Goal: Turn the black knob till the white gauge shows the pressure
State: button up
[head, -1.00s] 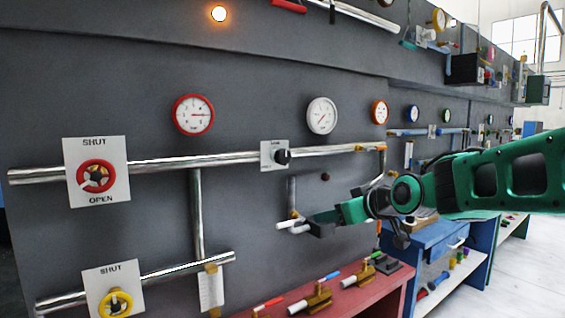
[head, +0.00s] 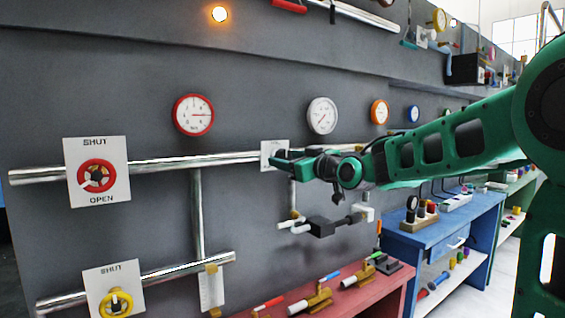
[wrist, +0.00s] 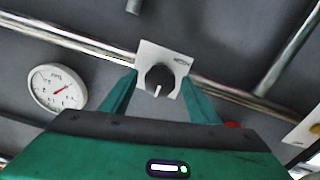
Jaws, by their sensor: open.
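The black knob (wrist: 159,79) sits on a small white plate (wrist: 178,55) on the pipe; its white mark points down in the wrist view. My gripper (wrist: 157,82) is open, with one finger on each side of the knob; I cannot tell whether they touch it. In the head view my gripper (head: 278,161) covers the knob, and only part of the plate (head: 267,149) shows. The white gauge (head: 322,116) hangs above and right of the knob in the head view. In the wrist view the white gauge (wrist: 57,88) is at left; its red needle points up and right.
A red-rimmed gauge (head: 193,115) and a red valve wheel (head: 96,177) are left on the grey wall. A dark block with white ends (head: 320,228) juts out below my gripper. A red bench (head: 345,297) and blue bench (head: 428,238) stand below right.

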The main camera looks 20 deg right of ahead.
jog(key=shift+x, duration=0.95)
jog(key=c, duration=1)
jog(key=shift+c, duration=0.2)
